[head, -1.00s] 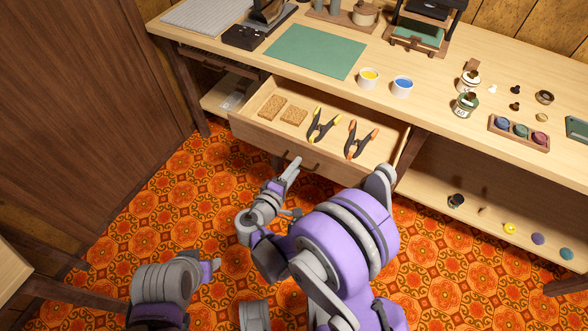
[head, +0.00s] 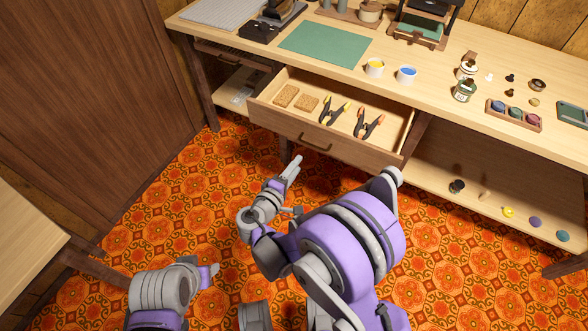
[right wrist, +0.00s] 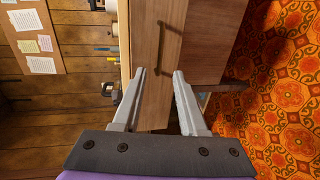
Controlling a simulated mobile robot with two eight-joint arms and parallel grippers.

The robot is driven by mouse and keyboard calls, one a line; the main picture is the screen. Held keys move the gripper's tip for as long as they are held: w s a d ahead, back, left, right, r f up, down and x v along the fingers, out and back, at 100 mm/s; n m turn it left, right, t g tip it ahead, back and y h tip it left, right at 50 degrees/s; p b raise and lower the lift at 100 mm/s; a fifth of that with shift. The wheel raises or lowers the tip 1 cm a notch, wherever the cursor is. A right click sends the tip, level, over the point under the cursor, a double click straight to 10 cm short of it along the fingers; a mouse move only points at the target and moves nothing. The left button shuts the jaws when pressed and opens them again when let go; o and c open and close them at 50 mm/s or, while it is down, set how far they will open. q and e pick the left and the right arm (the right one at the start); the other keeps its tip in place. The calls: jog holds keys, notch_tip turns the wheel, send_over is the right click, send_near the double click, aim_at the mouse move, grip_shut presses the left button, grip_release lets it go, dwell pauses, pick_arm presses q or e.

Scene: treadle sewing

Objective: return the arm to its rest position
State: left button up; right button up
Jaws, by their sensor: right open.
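My right arm, purple and grey, fills the lower middle of the head view. Its gripper (head: 294,172) is open and empty, a short way in front of the open drawer (head: 350,148), below the drawer's handle (head: 315,142). In the right wrist view the two grey fingers (right wrist: 157,95) stand apart with nothing between them, and the drawer front with its handle (right wrist: 170,45) shows beyond. Part of my left arm (head: 165,288) shows at the lower left of the head view; I cannot make out its gripper.
The drawer holds two cork-coloured pieces (head: 286,96) and two clamps (head: 369,123). A table corner (head: 25,235) is at left. Patterned floor is clear between.

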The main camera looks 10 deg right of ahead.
pick_arm(q)
jog(key=shift+s+a, duration=0.15)
jog(key=shift+s, duration=0.05)
pick_arm(e)
jog(key=shift+s+a, duration=0.15)
jog(key=shift+s, duration=0.05)
jog(key=shift+w, duration=0.1)
jog(key=s+d+r+m+g+y, duration=0.2)
jog(key=s+d+r+m+g, duration=0.15)
jog(key=s+d+g, duration=0.6)
jog(key=s+d+m+t+y, duration=0.15)
jog(key=s+m+y, duration=0.6)
jog(key=s, duration=1.05)
pick_arm(q)
notch_tip(320, 180, up, 20)
jog(key=w+p, duration=0.2)
jog(key=p, duration=1.6)
jog(key=shift+r+t, duration=0.2)
jog(key=shift+t, duration=0.2)
pick_arm(e)
notch_tip(320, 180, up, 20)
jog(key=w, duration=0.2)
jog(key=shift+w+d+r+h, duration=0.15)
jog(key=shift+w+d+h, duration=0.1)
jog(key=shift+d+h, duration=0.1)
